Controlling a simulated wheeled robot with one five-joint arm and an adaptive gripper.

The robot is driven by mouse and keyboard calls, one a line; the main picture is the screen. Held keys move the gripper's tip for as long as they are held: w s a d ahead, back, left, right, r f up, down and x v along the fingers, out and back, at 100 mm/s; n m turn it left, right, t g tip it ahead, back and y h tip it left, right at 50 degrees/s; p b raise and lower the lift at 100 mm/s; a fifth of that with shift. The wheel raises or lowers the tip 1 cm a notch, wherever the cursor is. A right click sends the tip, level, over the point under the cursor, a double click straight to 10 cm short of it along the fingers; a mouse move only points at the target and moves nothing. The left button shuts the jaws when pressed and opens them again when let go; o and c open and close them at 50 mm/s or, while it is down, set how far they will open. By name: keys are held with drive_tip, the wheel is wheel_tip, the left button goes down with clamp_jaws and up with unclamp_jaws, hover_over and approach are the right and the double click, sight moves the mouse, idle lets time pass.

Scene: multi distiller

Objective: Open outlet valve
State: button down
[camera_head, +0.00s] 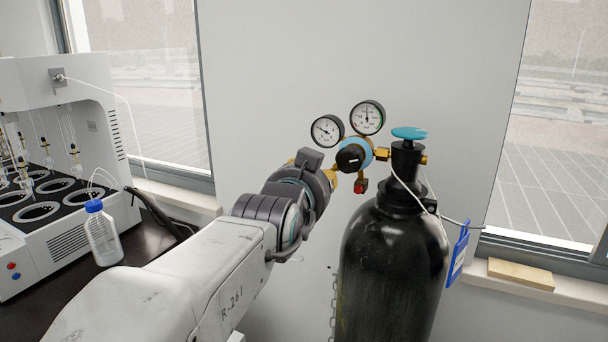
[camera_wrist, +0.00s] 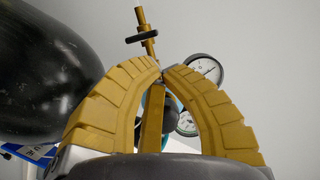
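The regulator (camera_head: 366,150) sits on the black gas cylinder (camera_head: 392,255) and carries two round gauges, a black front knob (camera_head: 349,158) and a small red part (camera_head: 361,187). A brass stem with a black disc (camera_wrist: 142,38) shows above my fingertips in the wrist view; its role as the outlet valve is unclear. My gripper (camera_wrist: 162,68) has its yellow fingers bowed, with the tips appearing to meet. A brass bar (camera_wrist: 152,118) shows between the fingers; I cannot tell whether they touch it. In the head view, my wrist hides the regulator's left end.
A teal handwheel (camera_head: 409,133) tops the cylinder, and a blue tag (camera_head: 458,255) hangs at its right. A white distiller (camera_head: 75,215) and a blue-capped bottle (camera_head: 103,233) stand on the dark bench at left. The wall is close behind the regulator.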

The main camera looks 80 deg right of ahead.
drive_tip(key=shift+s+d+f+p, duration=0.1)
drive_tip(key=shift+d+f+p, duration=0.1)
drive_tip(key=shift+d, duration=1)
drive_tip(key=shift+s+d+f+p, duration=0.1)
drive_tip(key=shift+d+f+p, duration=0.1)
drive_tip(key=shift+d, duration=0.95)
drive_tip(key=shift+f+b, duration=0.1)
drive_tip(key=shift+b, duration=0.2)
drive_tip(key=shift+w+d+b, duration=0.1)
drive_tip(key=shift+b, duration=0.55)
drive_tip(key=shift+b, duration=0.4)
